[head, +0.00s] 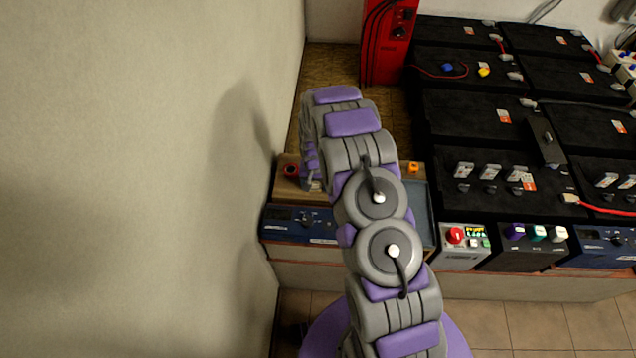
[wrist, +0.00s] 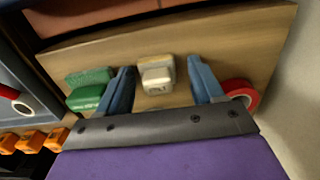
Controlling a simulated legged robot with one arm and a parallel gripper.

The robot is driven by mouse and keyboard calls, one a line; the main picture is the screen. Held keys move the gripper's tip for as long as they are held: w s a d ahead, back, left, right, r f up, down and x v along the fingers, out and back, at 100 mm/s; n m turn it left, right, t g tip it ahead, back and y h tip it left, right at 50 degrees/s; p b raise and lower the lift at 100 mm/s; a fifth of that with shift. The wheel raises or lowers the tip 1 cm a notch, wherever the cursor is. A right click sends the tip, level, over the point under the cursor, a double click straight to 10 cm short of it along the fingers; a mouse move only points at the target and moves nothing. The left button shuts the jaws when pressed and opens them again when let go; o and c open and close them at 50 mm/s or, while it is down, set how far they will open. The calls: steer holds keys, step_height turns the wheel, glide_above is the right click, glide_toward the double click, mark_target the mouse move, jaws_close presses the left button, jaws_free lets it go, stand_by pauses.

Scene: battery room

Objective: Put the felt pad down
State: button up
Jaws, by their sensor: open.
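In the wrist view a small cream-and-white block (wrist: 156,75), which looks like the felt pad, rests on a wooden board (wrist: 215,40). My gripper (wrist: 161,85) is open, with one blue finger on each side of the block. Gaps show between the block and both fingers, so it is not gripped. In the head view my arm reaches down to the bench at the left wall and hides the block.
A red tape roll (wrist: 240,93) lies close by the right finger; it also shows in the head view (head: 291,170). A blue-grey tray (head: 422,215) and orange pieces (wrist: 32,142) are to the left in the wrist view. The wall (head: 200,180) is close. Black batteries (head: 470,115) fill the right.

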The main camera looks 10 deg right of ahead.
steer(key=shift+a, duration=0.65)
steer(key=r, duration=0.2)
steer(key=d+r+p, duration=0.1)
steer(key=d+r, duration=0.1)
steer(key=r, duration=0.1)
steer(key=shift+d+r+p, duration=0.15)
steer(key=shift+r+p, duration=0.15)
steer(key=shift+r, duration=0.05)
steer(key=s+r+p, duration=0.1)
steer(key=s+r, duration=0.2)
steer(key=r, duration=0.5)
steer(key=s+r, duration=0.2)
steer(key=r, duration=0.7)
steer(key=s+a+r+n, duration=0.2)
steer(key=s+r, duration=0.9)
steer(key=s+r+g, duration=0.1)
steer(key=s+r, duration=0.3)
steer(key=s, duration=0.9)
steer(key=s+d+r+n, duration=0.1)
steer(key=s+r, duration=0.4)
steer(key=s, duration=0.8)
steer(key=shift+n+g, duration=0.3)
steer(key=shift+g, duration=0.1)
steer(key=shift+a, duration=0.15)
